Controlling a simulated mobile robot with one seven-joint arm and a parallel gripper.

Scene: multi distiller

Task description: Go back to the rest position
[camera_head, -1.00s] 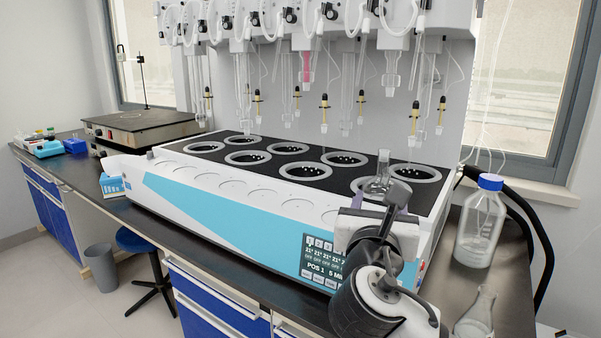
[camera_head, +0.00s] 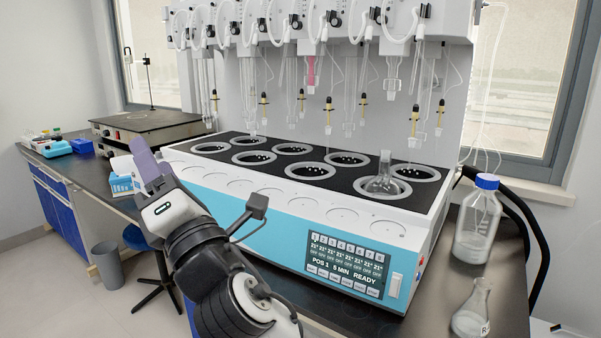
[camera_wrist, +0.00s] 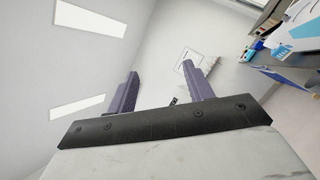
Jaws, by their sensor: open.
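My gripper (camera_head: 144,160) is raised at the left of the head view, in front of the distiller's left end, with its purple fingers pointing up. In the wrist view my gripper (camera_wrist: 160,90) shows two purple fingers spread wide apart with nothing between them; beyond them are the ceiling and wall. A clear glass flask (camera_head: 384,184) stands upright in the front right heating well of the distiller (camera_head: 270,222), apart from my gripper. The distiller's display (camera_head: 345,262) reads POS 1, 5 MIN, READY.
A glass bottle with a blue cap (camera_head: 478,225) and a small flask (camera_head: 471,312) stand on the bench at right. A hot plate (camera_head: 150,123) stands at the back left. A stool (camera_head: 135,238) and a bin (camera_head: 107,265) are on the floor at left.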

